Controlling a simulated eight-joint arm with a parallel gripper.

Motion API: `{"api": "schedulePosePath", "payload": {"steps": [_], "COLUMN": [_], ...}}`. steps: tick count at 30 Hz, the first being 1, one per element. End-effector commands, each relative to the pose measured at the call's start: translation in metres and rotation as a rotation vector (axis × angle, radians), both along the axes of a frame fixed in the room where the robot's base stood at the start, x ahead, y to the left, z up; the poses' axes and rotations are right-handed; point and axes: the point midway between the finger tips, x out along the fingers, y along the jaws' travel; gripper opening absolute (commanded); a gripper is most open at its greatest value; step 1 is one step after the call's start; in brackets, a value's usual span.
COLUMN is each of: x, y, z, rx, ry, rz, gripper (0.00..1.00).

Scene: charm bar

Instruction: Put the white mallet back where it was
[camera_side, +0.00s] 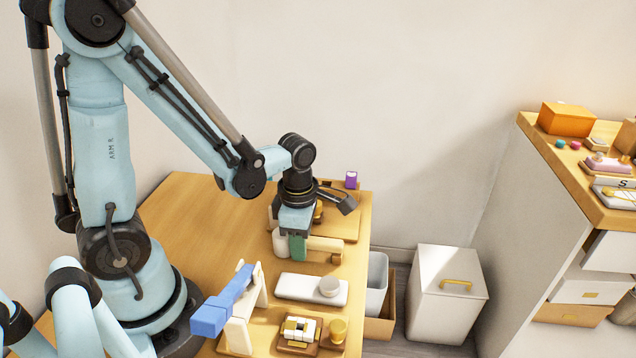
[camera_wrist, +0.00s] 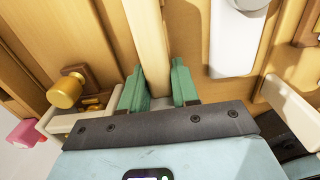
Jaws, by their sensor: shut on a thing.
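My gripper (camera_side: 297,247) has green fingers and is shut on the white mallet (camera_side: 324,245), which looks cream. Its handle runs to the right from the fingers, and a pale block shows just left of them. In the wrist view my gripper (camera_wrist: 160,95) has a finger on each side of the pale handle (camera_wrist: 148,40). The mallet's other end is hidden there by the gripper body. A blue mallet (camera_side: 222,303) leans at a cream upright stand (camera_side: 261,285) in front. I cannot tell whether the white mallet touches the table.
A white tray (camera_side: 300,288) with a round grey piece lies in front of my gripper. A wooden block with a gold cylinder (camera_side: 338,329) is nearer. A purple item (camera_side: 351,180) stands at the back. Bins (camera_side: 376,284) stand past the table's right edge. The table's left part (camera_side: 185,215) is clear.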

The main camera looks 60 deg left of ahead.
Motion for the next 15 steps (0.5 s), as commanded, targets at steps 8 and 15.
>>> {"api": "schedulePosePath", "payload": {"steps": [8, 15], "x": [0.0003, 0.0001], "y": [0.0000, 0.0000], "z": [-0.0031, -0.0028], "rx": [0.000, 0.000], "ry": [0.000, 0.000], "rz": [0.000, 0.000], "gripper": [0.33, 0.55]}}
